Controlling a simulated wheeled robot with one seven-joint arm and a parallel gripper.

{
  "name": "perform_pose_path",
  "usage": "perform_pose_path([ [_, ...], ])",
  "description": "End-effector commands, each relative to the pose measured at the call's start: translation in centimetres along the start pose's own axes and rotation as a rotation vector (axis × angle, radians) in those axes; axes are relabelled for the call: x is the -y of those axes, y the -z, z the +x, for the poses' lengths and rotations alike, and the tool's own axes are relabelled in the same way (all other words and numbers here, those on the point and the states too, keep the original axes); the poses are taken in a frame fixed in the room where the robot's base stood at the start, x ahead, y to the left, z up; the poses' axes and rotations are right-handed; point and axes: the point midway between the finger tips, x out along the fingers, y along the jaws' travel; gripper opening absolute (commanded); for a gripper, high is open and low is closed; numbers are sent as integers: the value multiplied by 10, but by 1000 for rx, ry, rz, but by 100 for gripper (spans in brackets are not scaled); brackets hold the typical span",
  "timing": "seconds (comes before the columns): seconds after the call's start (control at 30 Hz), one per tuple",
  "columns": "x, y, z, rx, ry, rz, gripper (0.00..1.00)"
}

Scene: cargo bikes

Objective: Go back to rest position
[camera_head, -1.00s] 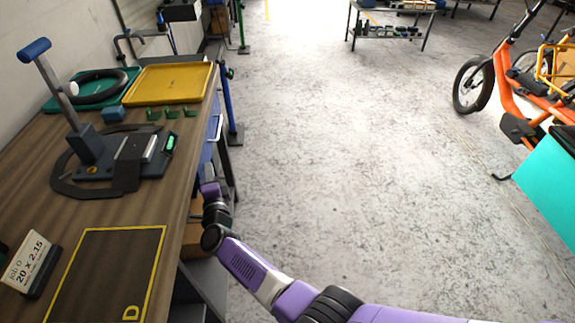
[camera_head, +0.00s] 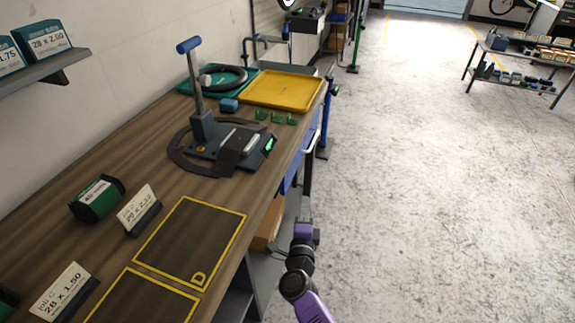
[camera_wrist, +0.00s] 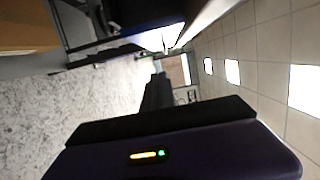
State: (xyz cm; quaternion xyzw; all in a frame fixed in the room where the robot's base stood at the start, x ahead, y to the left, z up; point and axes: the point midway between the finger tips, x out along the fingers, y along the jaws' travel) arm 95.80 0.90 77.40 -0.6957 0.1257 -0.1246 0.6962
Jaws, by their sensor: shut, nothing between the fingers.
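My arm reaches up from the bottom of the head view, in the free space just right of the workbench (camera_head: 160,130). Its far end is a purple link beside the bench's lower frame. The fingers are too small to make out there. In the wrist view, my gripper (camera_wrist: 158,85) shows as dark fingers close together, pointing away over the floor. It is shut and empty, and it touches nothing that I can see.
A cardboard box (camera_head: 268,224) sits under the bench, close left of my arm. On the bench are a clamp stand (camera_head: 203,125), a yellow tray (camera_head: 282,91) and marked squares. The concrete floor (camera_head: 430,190) to the right is clear. A low table (camera_head: 520,70) stands far right.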

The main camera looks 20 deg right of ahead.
Motion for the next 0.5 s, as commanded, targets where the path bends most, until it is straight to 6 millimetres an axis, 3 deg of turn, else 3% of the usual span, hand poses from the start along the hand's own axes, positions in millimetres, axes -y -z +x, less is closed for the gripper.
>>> perform_pose_path([
  [0.23,1,-5,0,19,3,-46,0],
  [0.37,34,-19,3,62,71,-122,0],
  [0.5,66,-22,-16,124,171,-283,0],
])
